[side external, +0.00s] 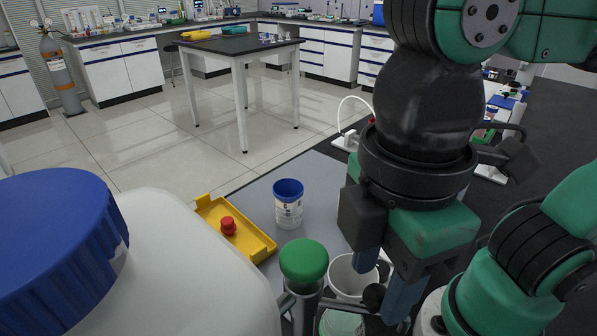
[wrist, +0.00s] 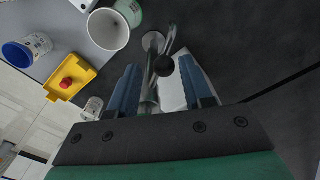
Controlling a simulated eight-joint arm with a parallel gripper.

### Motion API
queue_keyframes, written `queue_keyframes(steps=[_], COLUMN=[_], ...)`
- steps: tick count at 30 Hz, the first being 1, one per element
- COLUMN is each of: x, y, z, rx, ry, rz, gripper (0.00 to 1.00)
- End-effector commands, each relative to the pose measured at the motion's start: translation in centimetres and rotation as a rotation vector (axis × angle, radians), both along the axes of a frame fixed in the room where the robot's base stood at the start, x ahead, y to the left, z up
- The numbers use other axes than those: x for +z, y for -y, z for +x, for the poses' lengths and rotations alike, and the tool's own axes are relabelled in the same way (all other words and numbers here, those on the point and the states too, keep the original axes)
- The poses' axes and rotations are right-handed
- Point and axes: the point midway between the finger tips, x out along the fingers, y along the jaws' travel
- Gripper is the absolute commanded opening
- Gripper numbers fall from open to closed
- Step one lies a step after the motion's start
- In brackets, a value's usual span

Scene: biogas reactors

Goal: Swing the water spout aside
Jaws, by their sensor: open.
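The water spout is a thin metal pipe on a round base, with a black ball (wrist: 163,66) at the end of a short bent rod. In the wrist view its pipe (wrist: 149,92) runs down between my fingers. My gripper (wrist: 159,74) is open, with one blue finger on each side of the pipe and ball. I cannot tell whether either finger touches it. In the side view my gripper (side external: 382,290) points down, the black ball (side external: 374,297) shows by its fingers, and the rest of the spout is largely hidden.
A white cup (side external: 341,280) stands close to my fingers. A green-capped tube (side external: 303,262), a blue-rimmed cup (side external: 288,208) and a yellow tray (side external: 250,238) with a red knob are to the left. A large blue-capped bottle (side external: 170,265) fills the near left.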

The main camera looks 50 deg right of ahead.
Motion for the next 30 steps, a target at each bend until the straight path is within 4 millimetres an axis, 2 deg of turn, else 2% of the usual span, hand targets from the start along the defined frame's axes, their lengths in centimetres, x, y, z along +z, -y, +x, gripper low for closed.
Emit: queue_keyframes(steps=[9,13,30], x=[4.3,5.6,6.1], y=[0.0,0.0,0.0], z=[0.0,0.0,0.0], rx=[0.000,0.000,0.000], ry=[0.000,0.000,0.000], rz=[0.000,0.000,0.000], gripper=[0.45,0.45,0.45])
